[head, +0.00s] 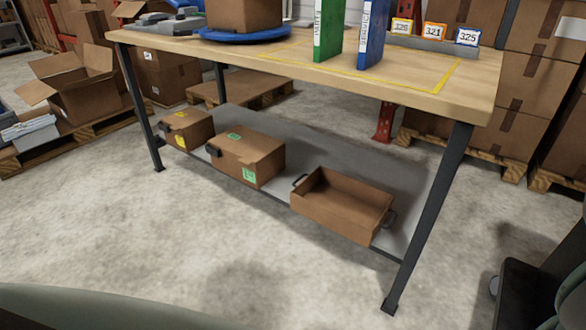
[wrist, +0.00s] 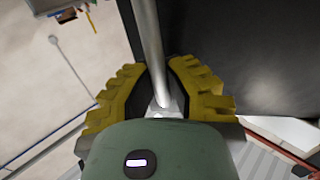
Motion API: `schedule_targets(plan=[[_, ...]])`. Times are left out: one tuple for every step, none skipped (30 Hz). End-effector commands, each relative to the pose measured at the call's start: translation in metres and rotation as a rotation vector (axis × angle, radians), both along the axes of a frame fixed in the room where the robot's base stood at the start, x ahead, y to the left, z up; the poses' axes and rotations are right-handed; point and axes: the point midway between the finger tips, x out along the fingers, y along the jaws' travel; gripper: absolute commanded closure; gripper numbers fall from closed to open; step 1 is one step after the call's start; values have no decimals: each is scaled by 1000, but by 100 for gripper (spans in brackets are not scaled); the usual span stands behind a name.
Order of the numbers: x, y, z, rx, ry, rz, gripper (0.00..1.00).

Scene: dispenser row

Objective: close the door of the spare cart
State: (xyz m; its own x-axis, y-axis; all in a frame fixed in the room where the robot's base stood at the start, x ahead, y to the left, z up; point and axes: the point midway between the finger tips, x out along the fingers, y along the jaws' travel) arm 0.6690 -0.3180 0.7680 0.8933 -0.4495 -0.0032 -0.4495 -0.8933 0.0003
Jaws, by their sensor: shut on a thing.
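In the wrist view, my gripper (wrist: 161,82) has its two yellow ribbed fingers closed around a round grey metal bar (wrist: 149,40). The bar runs from the top edge down between the fingers. A flat dark panel (wrist: 235,50) lies to the right, beside the bar; it may be the cart's door, but I cannot tell how far open it is. The whole cart does not show. In the head view, a dark body (head: 530,292) stands at the lower right, and I cannot tell whether it is the cart. My gripper is out of the head view.
A workbench (head: 470,88) with binders stands ahead. Its lower shelf (head: 330,155) holds two closed boxes and an open box (head: 343,203). Stacked cartons (head: 540,80) stand at the right back. The concrete floor (head: 130,230) in front of the bench is clear.

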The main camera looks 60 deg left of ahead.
Motion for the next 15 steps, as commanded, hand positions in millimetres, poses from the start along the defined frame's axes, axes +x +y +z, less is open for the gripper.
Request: schedule_targets(plan=[[5,-2,-9,-10,-7,22,100],[8,-4,-9,-11,-7,36,100],[12,-5,-9,-11,-8,55,100],[14,-7,-9,-10,-9,68,100],[16,-8,-9,-9,-9,80,100],[20,-9,-9,-8,-9,100,100],[23,-10,-9,-6,-9,114,100],[25,-11,-9,-6,-9,127,100],[29,-13,-9,-6,-10,145,100],[32,-14,-9,-5,-10,159,100],[35,-14,-9,-4,-8,173,100],[38,-16,-8,-5,-11,190,100],[41,-16,-7,-7,-12,204,100],[43,-17,-8,-6,-11,218,100],[47,-18,-8,-4,-9,237,100]])
